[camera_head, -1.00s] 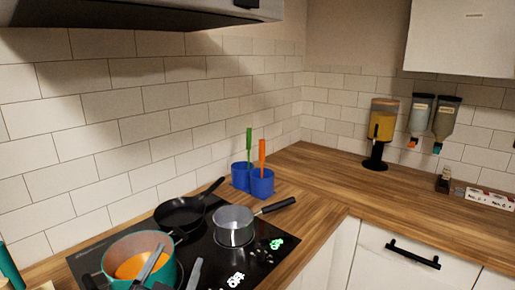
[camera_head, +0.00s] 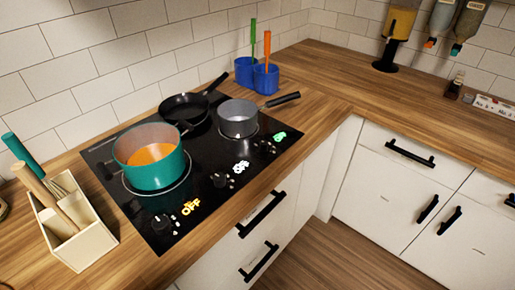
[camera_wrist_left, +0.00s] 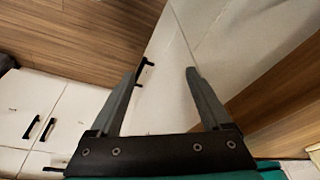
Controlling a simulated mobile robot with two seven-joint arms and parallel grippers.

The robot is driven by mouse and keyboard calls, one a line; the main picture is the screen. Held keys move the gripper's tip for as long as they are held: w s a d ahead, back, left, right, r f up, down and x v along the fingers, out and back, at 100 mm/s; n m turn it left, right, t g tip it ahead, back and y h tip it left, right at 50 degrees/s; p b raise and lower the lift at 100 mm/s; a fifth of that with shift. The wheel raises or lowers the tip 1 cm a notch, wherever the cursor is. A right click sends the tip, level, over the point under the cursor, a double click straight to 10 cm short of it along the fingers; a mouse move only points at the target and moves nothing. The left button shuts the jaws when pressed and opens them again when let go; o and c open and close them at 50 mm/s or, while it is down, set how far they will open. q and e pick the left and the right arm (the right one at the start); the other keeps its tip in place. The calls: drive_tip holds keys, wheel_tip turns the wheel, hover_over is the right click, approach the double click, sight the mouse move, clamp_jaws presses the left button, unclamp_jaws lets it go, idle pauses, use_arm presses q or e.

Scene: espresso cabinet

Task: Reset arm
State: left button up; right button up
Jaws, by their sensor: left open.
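My left gripper (camera_wrist_left: 161,72) shows in the left wrist view, open with nothing between its two fingers. Beyond the fingers are white cabinet fronts with black handles (camera_wrist_left: 34,127) and a wooden surface. Neither of my grippers is in the head view now. My right gripper is in neither current view.
A teal pot (camera_head: 155,170) with orange contents, a black pan (camera_head: 185,110) and a grey saucepan (camera_head: 238,122) stand on the black cooktop (camera_head: 205,205). A utensil box (camera_head: 85,245) stands at left, blue cups (camera_head: 265,78) behind. The right counter (camera_head: 400,95) is mostly clear.

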use_arm(q)
wheel_tip(320, 180, down, 11)
drive_tip(key=s+b, duration=0.2)
drive_tip(key=s+a+f+g+b, duration=0.1)
drive_tip(key=s+f+b, duration=0.1)
drive_tip(key=s+f, duration=0.6)
drive_tip(key=s+a+f+g+b, duration=0.1)
drive_tip(key=s+a+f+b, duration=0.1)
drive_tip(key=s+f, duration=0.6)
wheel_tip(320, 180, down, 6)
drive_tip(key=shift+s+f, duration=0.1)
drive_tip(key=shift+s, duration=0.1)
